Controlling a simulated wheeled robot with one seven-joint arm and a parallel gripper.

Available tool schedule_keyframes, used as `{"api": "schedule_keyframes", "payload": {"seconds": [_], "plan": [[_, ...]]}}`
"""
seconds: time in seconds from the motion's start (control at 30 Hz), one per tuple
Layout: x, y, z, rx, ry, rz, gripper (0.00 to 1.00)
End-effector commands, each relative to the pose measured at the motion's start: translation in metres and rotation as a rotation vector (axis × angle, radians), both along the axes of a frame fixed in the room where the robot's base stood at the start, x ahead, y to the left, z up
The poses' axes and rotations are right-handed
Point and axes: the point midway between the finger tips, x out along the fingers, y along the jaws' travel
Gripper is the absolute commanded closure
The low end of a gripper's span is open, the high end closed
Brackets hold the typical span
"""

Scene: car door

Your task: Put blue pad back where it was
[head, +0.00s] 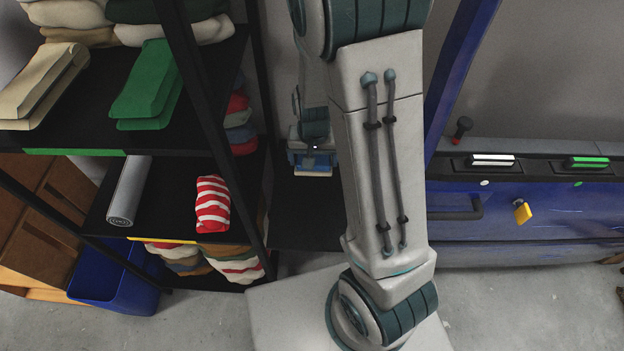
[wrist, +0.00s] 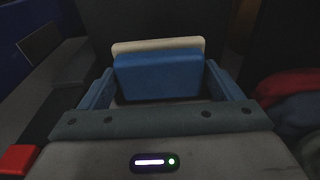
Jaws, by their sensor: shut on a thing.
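The blue pad (wrist: 158,75) is a flat blue block between the two blue fingers of my gripper (wrist: 160,88) in the wrist view. My gripper is shut on it. A cream-coloured edge (wrist: 158,46) shows just beyond the blue pad; I cannot tell whether it is part of the pad or a separate thing. In the head view my gripper (head: 311,160) is small and far back, right of the shelf rack, above a dark surface. My arm hides part of the area to its right.
A black rack (head: 130,145) at left holds folded cloths, a green cloth (head: 146,92), a grey roll (head: 129,190) and a red-striped cloth (head: 212,204). At right a blue car door (head: 570,210) carries white (head: 493,159) and green (head: 587,162) pieces and a yellow tag (head: 522,212).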

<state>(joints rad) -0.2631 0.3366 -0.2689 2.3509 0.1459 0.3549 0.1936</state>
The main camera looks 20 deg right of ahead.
Motion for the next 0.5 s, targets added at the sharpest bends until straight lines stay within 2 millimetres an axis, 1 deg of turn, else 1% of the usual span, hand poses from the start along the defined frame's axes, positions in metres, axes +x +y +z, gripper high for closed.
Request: {"api": "schedule_keyframes", "payload": {"seconds": [0.03, 0.1, 0.2, 0.37, 0.5], "plan": [[-0.001, 0.0, -0.014, -0.001, 0.007, 0.0, 0.32], [-0.001, -0.001, -0.028, -0.001, 0.006, -0.001, 0.32], [-0.001, 0.0, -0.043, -0.001, 0.003, 0.0, 0.32], [0.0, 0.0, -0.053, -0.001, 0.001, 0.0, 0.32], [-0.001, 0.0, -0.071, -0.001, 0.002, -0.001, 0.32]]}}
